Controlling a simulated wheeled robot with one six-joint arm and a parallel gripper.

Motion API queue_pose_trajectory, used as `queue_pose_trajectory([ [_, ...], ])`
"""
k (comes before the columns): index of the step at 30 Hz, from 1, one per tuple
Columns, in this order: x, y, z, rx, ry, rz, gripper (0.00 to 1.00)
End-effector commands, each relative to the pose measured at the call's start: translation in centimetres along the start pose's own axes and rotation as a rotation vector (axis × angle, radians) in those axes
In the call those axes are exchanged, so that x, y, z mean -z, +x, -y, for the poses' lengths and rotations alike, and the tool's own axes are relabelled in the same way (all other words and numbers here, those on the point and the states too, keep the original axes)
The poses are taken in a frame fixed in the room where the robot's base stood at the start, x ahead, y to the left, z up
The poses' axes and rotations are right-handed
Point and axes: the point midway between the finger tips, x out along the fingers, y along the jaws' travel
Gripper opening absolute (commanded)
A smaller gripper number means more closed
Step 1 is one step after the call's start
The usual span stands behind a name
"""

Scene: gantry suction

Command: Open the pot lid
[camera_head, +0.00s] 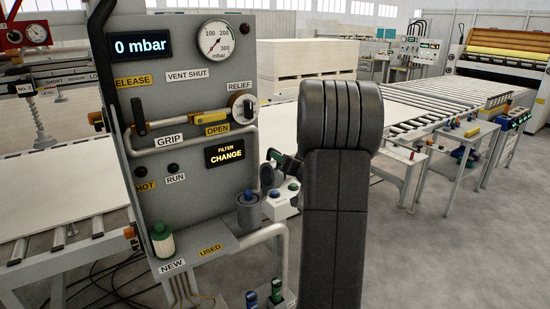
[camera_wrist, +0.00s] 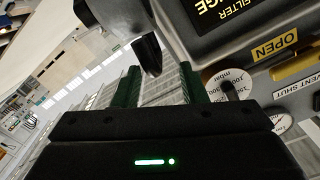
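A grey cylindrical pot (camera_head: 248,214) with a darker blue-grey top stands at the right edge of the panel's shelf, below the FILTER CHANGE display (camera_head: 225,154). Dark parts show just above it, beside my arm; I cannot tell lid from gripper there. In the wrist view, a grey rounded body (camera_wrist: 85,15) with a black handle-like piece (camera_wrist: 148,54) shows near my fingers; it may be the pot's lid. My gripper (camera_wrist: 160,82) is open, its green fingers apart on either side of that black piece and not visibly touching it. My arm hides much of this area in the head view.
The grey panel (camera_head: 196,80) carries a 0 mbar display, a gauge (camera_head: 216,40) and a yellow-handled valve (camera_head: 209,118). A green-and-white filter (camera_head: 162,240) stands behind the NEW label. A pipe (camera_head: 262,236) runs right of the shelf. A roller conveyor (camera_head: 430,98) lies behind.

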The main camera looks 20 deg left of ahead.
Motion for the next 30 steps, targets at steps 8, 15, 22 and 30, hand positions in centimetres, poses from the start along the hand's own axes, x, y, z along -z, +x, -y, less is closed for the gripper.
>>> queue_pose_trajectory([
  [8,-0.2,-6.0,-0.2,-0.004,0.001,0.0,0.38],
  [15,-0.2,-8.0,-0.1,-0.003,0.0,0.003,0.38],
  [22,-0.2,-8.2,-0.1,-0.002,0.001,0.003,0.38],
  [30,-0.4,-8.9,-0.4,-0.002,0.073,-0.002,0.0],
])
